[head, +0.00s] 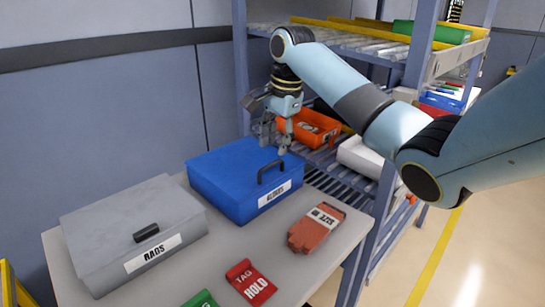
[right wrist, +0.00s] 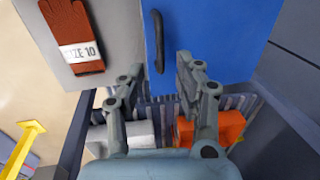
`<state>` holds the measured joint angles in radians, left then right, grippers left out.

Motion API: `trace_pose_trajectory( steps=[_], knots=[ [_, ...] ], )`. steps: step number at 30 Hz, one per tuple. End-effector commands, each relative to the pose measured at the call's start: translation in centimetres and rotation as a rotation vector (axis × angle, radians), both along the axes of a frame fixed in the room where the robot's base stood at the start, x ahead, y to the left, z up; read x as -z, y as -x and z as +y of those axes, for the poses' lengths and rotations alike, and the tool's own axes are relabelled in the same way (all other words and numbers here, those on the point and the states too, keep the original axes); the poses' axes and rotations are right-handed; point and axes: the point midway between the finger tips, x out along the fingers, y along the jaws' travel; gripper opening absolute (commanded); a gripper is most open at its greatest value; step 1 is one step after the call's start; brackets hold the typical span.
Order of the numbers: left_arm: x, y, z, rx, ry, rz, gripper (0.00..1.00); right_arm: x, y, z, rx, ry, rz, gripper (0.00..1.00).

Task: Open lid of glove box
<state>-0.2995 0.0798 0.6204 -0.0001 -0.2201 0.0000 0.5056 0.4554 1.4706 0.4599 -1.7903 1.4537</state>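The glove box (head: 222,178) is a blue box with a white label reading GLOVES, on the grey table. Its lid is shut. A dark bar handle (head: 270,171) stands at the lid's front edge; it also shows in the right wrist view (right wrist: 157,42). My right gripper (head: 275,148) is above the box's right rear side, pointing down. In the right wrist view its two fingers (right wrist: 158,68) are apart with nothing between them, and the handle lies just beyond the tips. I see no contact with the handle. My left gripper is not in view.
A grey RAGS box (head: 130,225) stands left of the glove box. A pair of reddish gloves (head: 316,228), a red HOLD tag (head: 250,282) and a green tag (head: 201,300) lie on the table (head: 225,255). A rack with an orange bin (head: 310,127) stands behind.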

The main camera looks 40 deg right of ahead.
Motion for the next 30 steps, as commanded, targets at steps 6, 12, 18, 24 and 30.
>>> trace_pose_trajectory(
  steps=[6,12,18,24,30],
  knots=[
    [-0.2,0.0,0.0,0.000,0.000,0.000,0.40,3.8,-0.7,0.1,0.000,-0.002,0.002,0.34],
    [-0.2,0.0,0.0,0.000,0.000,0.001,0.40,5.2,-1.0,0.1,-0.002,0.001,0.000,0.34],
    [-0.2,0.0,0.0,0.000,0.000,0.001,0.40,5.3,-1.0,0.1,-0.003,0.002,0.000,0.34],
    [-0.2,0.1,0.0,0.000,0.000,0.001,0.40,5.3,-1.0,0.1,-0.003,0.001,-0.001,0.16],
    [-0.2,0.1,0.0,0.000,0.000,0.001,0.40,5.2,-1.0,0.1,-0.003,0.001,-0.001,0.00]
  ],
)
